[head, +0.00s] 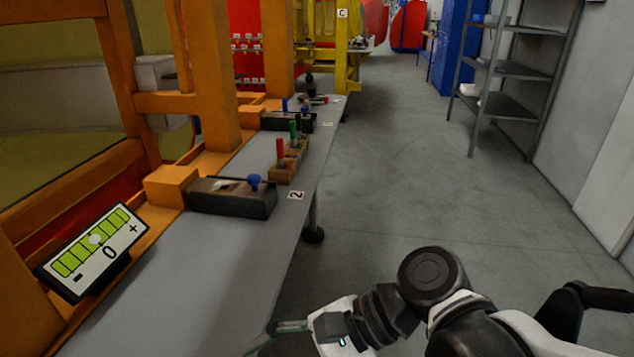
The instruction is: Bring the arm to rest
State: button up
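My arm shows at the bottom right of the head view, white and black, folded low beside the workbench. My gripper (272,334) is at the bottom middle, close to the right edge of the bench (190,275). It points to the left. Its fingers are partly cut off by the frame's lower edge, so I cannot tell whether they are open or shut. I see nothing held in the visible part.
A dark box with a blue knob (232,196) and a wooden block with red and green pegs (288,160) stand on the bench. A gauge panel (95,250) leans at the left. Grey shelves (515,70) stand at the back right. The floor aisle is clear.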

jog(key=w+d+r+n+t+h+p, duration=0.1)
jog(key=w+d+n+t+h, duration=0.2)
jog(key=d, duration=0.5)
jog(key=w+d+r+n+t+h+p, duration=0.2)
jog(key=w+d+n+t+h, duration=0.1)
jog(key=d, duration=0.6)
jog(key=w+d+r+n+t+h+p, duration=0.1)
jog(key=w+d+r+n+t+h, duration=0.1)
jog(key=d, duration=0.7)
jog(key=w+n+t+h, duration=0.1)
jog(key=w+h, duration=0.1)
jog(key=h, duration=0.1)
jog(key=shift+w+d+r, duration=0.2)
jog(key=shift+d+r, duration=0.05)
